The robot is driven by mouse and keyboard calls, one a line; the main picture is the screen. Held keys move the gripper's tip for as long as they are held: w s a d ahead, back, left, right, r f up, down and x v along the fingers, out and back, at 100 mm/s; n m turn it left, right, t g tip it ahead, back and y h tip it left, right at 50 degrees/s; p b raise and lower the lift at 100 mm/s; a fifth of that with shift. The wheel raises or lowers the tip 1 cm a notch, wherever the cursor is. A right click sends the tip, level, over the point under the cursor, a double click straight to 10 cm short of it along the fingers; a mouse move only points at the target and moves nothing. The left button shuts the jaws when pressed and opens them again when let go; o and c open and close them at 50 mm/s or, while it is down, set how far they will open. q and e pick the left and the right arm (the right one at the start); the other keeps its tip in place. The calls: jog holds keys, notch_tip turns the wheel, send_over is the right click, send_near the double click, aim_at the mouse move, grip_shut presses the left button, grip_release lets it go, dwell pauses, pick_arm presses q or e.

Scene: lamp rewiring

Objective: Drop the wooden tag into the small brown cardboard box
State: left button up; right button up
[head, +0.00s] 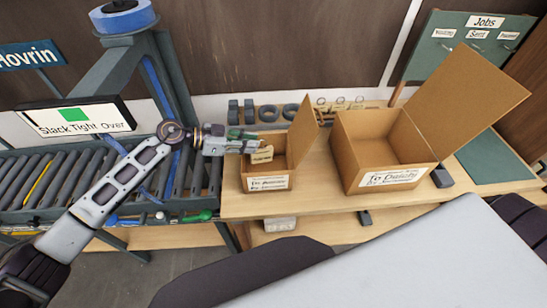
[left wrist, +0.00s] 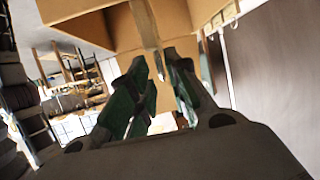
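The small brown cardboard box (head: 266,183) stands on the wooden bench with its lid flap raised at the right and a white label on its front. My left gripper (head: 256,146) is at the box's opening, reaching in from the left. The wooden tag (head: 262,155), a small tan piece with dark marks, shows at the fingertips, above the box's inside. In the left wrist view a thin tan strip, seemingly the tag edge-on (left wrist: 147,28), runs between the green-padded fingers (left wrist: 160,68), which look closed on it. My right gripper is not in view.
A larger open cardboard box (head: 385,150) with a raised flap stands to the right of the small one. Dark rings and small hooks line the back of the bench. A roller conveyor (head: 60,180) lies at the left. A green jobs board (head: 468,45) stands at the back right.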

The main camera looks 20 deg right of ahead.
pick_arm(q)
jog(key=o, duration=0.3)
jog(key=shift+a, duration=0.15)
jog(key=shift+v, duration=5.85)
jog(key=shift+w+r, duration=0.1)
